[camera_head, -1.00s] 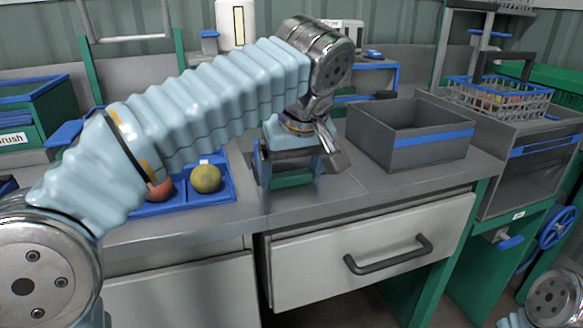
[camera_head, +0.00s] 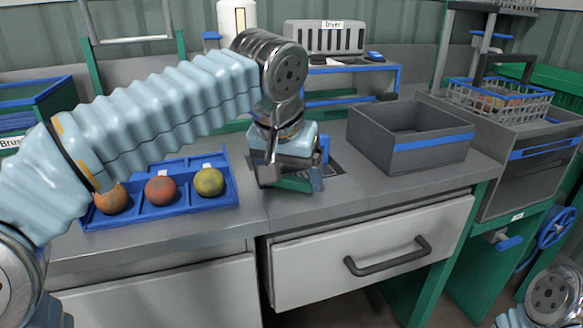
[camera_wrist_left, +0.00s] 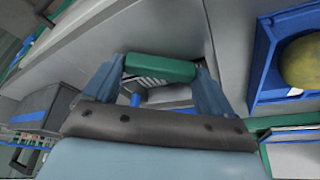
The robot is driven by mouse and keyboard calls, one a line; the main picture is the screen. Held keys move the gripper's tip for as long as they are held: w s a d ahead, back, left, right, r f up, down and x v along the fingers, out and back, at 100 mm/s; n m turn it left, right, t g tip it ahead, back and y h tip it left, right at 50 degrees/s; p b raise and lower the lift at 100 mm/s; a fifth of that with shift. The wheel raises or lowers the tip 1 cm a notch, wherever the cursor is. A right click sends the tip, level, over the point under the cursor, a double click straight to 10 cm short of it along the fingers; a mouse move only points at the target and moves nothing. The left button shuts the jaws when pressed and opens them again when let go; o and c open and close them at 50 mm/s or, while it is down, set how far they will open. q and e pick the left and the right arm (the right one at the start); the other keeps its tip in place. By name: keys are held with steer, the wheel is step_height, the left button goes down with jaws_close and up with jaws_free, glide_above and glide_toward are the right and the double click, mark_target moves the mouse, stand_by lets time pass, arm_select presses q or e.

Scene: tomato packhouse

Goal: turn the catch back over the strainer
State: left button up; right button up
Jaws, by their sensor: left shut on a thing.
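My left gripper (camera_head: 297,184) is low over the bench, between the blue tray and the grey bin. It is shut on a green block, which I take to be the catch (camera_head: 293,184). In the left wrist view the green catch (camera_wrist_left: 160,68) lies across between the two blue-grey fingertips (camera_wrist_left: 158,82). A slotted strainer (camera_wrist_left: 150,83) shows partly just behind the catch there. In the head view a dark panel that looks like the strainer (camera_head: 337,171) shows right of the gripper, partly hidden by it. Whether the catch overlaps the strainer is unclear. My right gripper is out of view.
A blue tray (camera_head: 150,222) with three tomatoes stands left of the gripper. A grey bin (camera_head: 430,157) stands to the right, with a wire basket (camera_head: 500,101) beyond. A dryer (camera_head: 325,37) is behind. The bench front and closed drawer (camera_head: 370,250) are clear.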

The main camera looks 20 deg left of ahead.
arm_select(q)
steer(key=m+h+p, duration=0.1)
steer(key=m, duration=0.2)
steer(key=m+h+p, duration=0.1)
steer(key=m, duration=0.2)
steer(key=shift+w+a+r+g+p, duration=0.1)
steer(key=shift+a+r+g+p, duration=0.1)
steer(key=shift+g+p, duration=0.15)
steer(key=shift+f+m+g+h+p, duration=0.15)
steer(key=shift+m+g+h+p, duration=0.4)
steer(key=shift+m, duration=1.65)
steer(key=shift+h, duration=0.25)
steer(key=o, duration=0.8)
steer(key=shift+o, duration=0.2)
steer(key=v, duration=1.3)
steer(key=shift+a+r, duration=0.15)
steer(key=shift+r, duration=0.25)
steer(key=shift+w, duration=0.1)
